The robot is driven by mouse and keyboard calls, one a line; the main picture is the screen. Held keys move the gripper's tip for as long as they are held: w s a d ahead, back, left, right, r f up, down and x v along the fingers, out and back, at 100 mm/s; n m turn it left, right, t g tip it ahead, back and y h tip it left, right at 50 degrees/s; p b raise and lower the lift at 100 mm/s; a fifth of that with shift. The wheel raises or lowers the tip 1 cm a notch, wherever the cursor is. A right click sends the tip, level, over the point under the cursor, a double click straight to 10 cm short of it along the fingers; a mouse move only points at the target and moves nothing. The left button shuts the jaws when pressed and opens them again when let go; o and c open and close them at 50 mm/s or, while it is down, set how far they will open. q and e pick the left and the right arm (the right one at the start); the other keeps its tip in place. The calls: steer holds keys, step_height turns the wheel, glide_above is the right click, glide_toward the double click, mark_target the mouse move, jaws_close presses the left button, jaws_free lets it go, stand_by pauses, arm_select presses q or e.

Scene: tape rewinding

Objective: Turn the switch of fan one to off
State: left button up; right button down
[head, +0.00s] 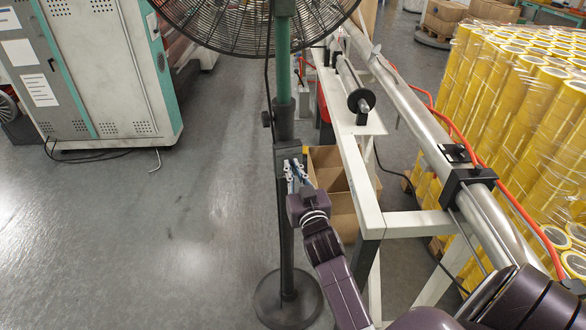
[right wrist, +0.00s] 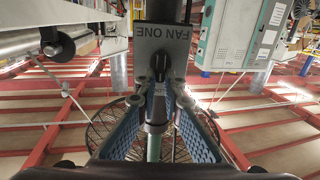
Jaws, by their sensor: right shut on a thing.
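Fan one (head: 230,25) stands ahead of me on a green and dark pole (head: 283,60) with a round base (head: 289,300). Its dark switch box (head: 287,153) is on the pole and reads "FAN ONE" in the right wrist view (right wrist: 150,34). My right gripper (head: 297,172) is at the front of the box. In the right wrist view the blue-padded fingers (right wrist: 159,97) close around the small dark switch knob (right wrist: 159,66) below the label. The fingers partly hide the knob, and I cannot read its position. My left gripper is out of view.
A white frame with a long metal roller (head: 415,115) stands close to the right of the pole. Cardboard boxes (head: 330,170) sit beneath it. Wrapped yellow tape rolls (head: 530,100) are stacked at far right. A grey cabinet (head: 100,60) stands at left; the left floor is clear.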

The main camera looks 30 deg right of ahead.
steer(key=shift+w+a+f+n+p, duration=0.15)
steer(key=shift+n+p, duration=0.15)
steer(key=shift+n, duration=0.95)
steer(key=shift+s+a+n+p, duration=0.1)
steer(key=shift+a+n+p, duration=0.2)
steer(key=shift+n, duration=1)
steer(key=shift+w+a+f+n+p, duration=0.1)
steer(key=shift+n+p, duration=0.25)
steer(key=shift+n, duration=0.9)
steer(key=c, duration=2.1)
jaws_free()
steer(key=shift+v, duration=3.75)
